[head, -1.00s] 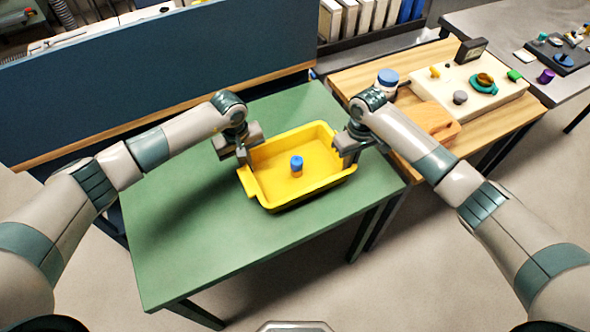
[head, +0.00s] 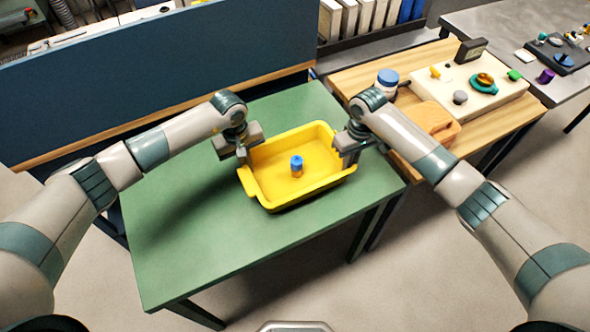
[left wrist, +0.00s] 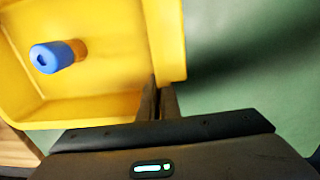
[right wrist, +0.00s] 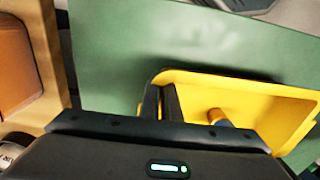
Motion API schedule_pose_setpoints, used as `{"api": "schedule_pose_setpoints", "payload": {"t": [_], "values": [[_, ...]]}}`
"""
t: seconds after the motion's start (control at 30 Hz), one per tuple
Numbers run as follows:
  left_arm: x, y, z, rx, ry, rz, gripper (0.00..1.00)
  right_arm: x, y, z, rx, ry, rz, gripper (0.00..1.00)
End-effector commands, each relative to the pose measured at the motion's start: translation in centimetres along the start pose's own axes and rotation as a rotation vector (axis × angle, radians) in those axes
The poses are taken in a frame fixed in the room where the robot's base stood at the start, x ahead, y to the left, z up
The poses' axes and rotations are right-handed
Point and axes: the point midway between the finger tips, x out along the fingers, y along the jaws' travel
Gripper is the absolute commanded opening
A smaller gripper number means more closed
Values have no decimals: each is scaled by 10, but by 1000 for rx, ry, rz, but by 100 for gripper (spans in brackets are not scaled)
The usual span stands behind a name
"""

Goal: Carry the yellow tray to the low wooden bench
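The yellow tray (head: 315,187) is at the right part of the green table, level as far as I can tell. A small blue and orange piece (head: 297,164) stands inside it. My left gripper (head: 241,152) is closed on the tray's left rim; the left wrist view shows the fingers (left wrist: 160,103) at the yellow wall (left wrist: 165,40). My right gripper (head: 347,155) is closed on the right rim, and its fingers (right wrist: 162,103) straddle the edge in the right wrist view. The wooden bench (head: 362,77) stands to the right. Whether the tray touches the table is unclear.
The green table (head: 190,225) has free room left and in front of the tray. The bench carries a white board (head: 480,95) with small parts, a blue-lidded jar (head: 387,80) and an orange-brown block (head: 430,120). A dark blue panel (head: 160,75) stands behind the table.

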Motion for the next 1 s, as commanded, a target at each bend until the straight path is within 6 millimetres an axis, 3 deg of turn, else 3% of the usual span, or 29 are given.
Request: {"api": "schedule_pose_setpoints", "payload": {"t": [0.53,1.0], "values": [[-5,1,0,0,1,1,0,-5,0,-1,0,2,0,0],[-38,2,0,0,1,1,0,-38,-2,0,0,1,0,0]]}}
